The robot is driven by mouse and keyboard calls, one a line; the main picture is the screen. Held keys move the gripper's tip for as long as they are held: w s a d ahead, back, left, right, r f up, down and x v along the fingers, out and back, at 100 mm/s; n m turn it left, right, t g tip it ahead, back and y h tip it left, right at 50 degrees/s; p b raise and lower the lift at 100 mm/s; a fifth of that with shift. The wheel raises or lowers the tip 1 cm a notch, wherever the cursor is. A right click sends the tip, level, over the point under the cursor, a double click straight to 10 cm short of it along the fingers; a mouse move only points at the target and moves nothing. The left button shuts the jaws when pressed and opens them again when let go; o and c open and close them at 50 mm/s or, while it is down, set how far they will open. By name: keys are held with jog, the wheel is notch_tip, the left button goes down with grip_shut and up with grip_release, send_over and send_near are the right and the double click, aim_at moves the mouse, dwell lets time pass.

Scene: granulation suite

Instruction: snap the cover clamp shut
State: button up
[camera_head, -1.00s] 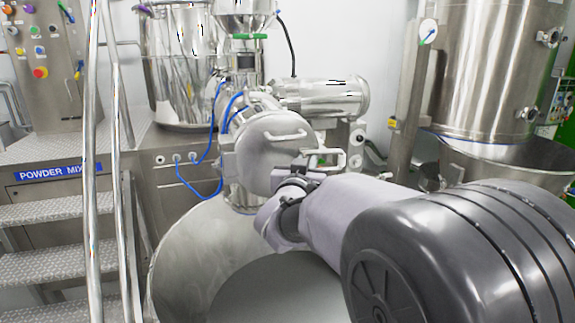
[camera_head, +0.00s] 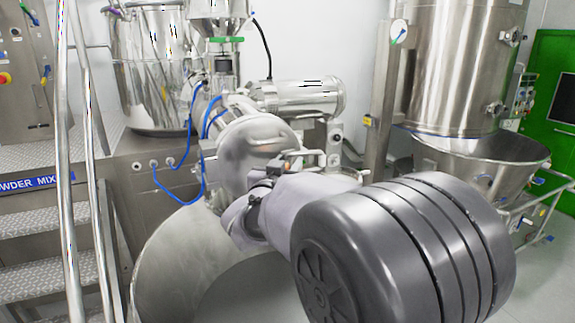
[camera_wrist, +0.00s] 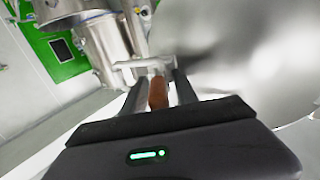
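The round steel cover (camera_head: 240,158) with its bar handle stands at the end of the machine's horizontal housing in the head view. The cover clamp (camera_head: 306,157), a pale metal loop, is at the cover's right edge. It also shows in the wrist view (camera_wrist: 140,63), just beyond the fingertips. My gripper (camera_wrist: 157,82) is at the clamp, its two fingers apart with a brown piece (camera_wrist: 158,93) between them. I cannot tell whether the fingers press on that piece, or whether the clamp is latched. In the head view my arm hides most of the gripper.
A large steel bowl (camera_head: 165,262) lies below the cover. Metal steps (camera_head: 35,240) with handrails are at the left. A tall steel vessel (camera_head: 455,75) stands at the right, with a green panel (camera_head: 555,140) behind it. Blue hoses (camera_head: 190,165) hang left of the cover.

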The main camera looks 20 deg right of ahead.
jog(key=shift+s+a, duration=0.1)
jog(key=v, duration=1.7)
jog(key=shift+f, duration=0.15)
jog(key=shift+s, duration=0.1)
jog(key=shift+c, duration=0.5)
